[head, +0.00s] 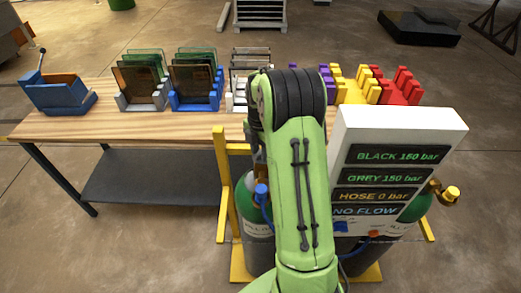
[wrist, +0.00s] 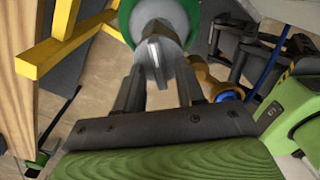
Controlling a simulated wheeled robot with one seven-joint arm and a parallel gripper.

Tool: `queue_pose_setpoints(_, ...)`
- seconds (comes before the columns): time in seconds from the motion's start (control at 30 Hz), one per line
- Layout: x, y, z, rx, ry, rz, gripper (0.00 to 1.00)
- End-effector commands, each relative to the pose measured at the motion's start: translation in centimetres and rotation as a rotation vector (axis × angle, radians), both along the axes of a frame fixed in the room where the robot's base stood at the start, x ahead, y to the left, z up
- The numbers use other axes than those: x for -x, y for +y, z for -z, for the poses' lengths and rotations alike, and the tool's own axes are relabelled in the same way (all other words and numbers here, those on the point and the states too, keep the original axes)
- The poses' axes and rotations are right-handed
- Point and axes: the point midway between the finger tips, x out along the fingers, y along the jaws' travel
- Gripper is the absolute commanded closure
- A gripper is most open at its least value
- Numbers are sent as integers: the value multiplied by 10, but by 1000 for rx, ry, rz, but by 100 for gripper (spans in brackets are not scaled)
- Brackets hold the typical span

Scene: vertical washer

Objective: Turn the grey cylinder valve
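In the head view, a gas cylinder with a green shoulder (head: 246,206) and dark grey body stands left of my green arm, with a blue part at its top. A second green-shouldered cylinder (head: 416,208) is partly hidden behind the panel at the right. I cannot tell which is the grey one. In the wrist view, a green-and-pale round cylinder top (wrist: 178,22) with a grey metal fitting lies just ahead of my gripper (wrist: 158,85). The fingers are apart, with the fitting near or between their tips; contact is unclear. My arm hides the gripper in the head view.
A white panel (head: 400,128) reads BLACK 150 bar, GREY 150 bar, HOSE 0 bar, NO FLOW. A yellow frame (head: 222,185) stands around the cylinders. A brass fitting (head: 450,194) sticks out right. A wooden table (head: 125,124) with colored racks is behind. Floor at far left is clear.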

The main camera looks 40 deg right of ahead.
Motion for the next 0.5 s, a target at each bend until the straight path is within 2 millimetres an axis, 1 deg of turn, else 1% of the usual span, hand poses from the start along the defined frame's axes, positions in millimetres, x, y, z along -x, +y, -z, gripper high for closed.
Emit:
queue_pose_setpoints(0.2, 0, 0, 0, 0, -1, 0, 62)
queue_pose_setpoints(0.43, 0, 0, 0, 1, -1, 1, 97)
queue_pose_setpoints(0.47, 0, 0, 0, 1, -1, 1, 100)
queue_pose_setpoints(0.5, 0, 0, 0, 1, -1, 1, 100)
